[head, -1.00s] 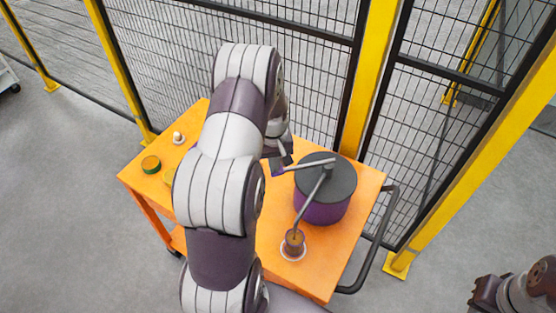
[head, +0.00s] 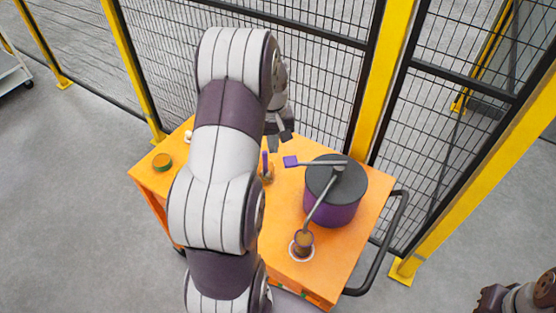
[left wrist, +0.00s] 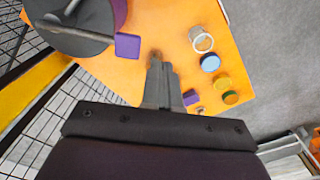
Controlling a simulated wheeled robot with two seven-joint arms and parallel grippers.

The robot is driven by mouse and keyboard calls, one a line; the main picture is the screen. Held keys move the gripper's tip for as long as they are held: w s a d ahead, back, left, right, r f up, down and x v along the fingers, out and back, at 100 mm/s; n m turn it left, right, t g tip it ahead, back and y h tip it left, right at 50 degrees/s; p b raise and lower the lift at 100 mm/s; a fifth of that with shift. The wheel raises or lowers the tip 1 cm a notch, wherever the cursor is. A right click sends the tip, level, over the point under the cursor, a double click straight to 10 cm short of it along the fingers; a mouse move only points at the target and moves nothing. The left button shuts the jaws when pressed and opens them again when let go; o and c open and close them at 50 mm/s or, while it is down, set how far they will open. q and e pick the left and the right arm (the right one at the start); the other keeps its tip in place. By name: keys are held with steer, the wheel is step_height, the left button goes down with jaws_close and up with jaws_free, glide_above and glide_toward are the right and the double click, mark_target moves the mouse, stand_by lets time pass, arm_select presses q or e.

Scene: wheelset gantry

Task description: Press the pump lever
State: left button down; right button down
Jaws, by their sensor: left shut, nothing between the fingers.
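The pump is a purple pot with a dark grey lid (head: 334,178), standing on the right part of the orange cart. Its grey lever ends in a purple pad (head: 290,161) that sticks out to the left; the pad also shows in the left wrist view (left wrist: 127,45). A spout runs from the pump down to a brown cup (head: 303,240) on a white ring. My left gripper (head: 280,139) is shut and empty, just beyond the pad and apart from it. In the left wrist view its fingers (left wrist: 160,77) point over the cart.
The orange cart top (head: 286,205) carries a green-rimmed pot (head: 162,161) and an upright purple piece (head: 265,165). The left wrist view shows a clear cup (left wrist: 201,40) and blue (left wrist: 209,62) and yellow (left wrist: 222,82) round pieces. A mesh fence (head: 300,60) stands behind.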

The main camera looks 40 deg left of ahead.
arm_select(q)
steer(key=r, duration=0.3)
steer(key=shift+s+a+r, duration=0.15)
steer(key=shift+s+a, duration=0.05)
steer(key=shift+a, duration=0.15)
arm_select(e)
steer(key=shift+w+f, duration=0.2)
steer(key=shift+f, duration=0.35)
arm_select(q)
steer(key=shift+w, duration=0.2)
arm_select(e)
steer(key=shift+w, duration=0.15)
arm_select(q)
steer(key=shift+s, duration=0.1)
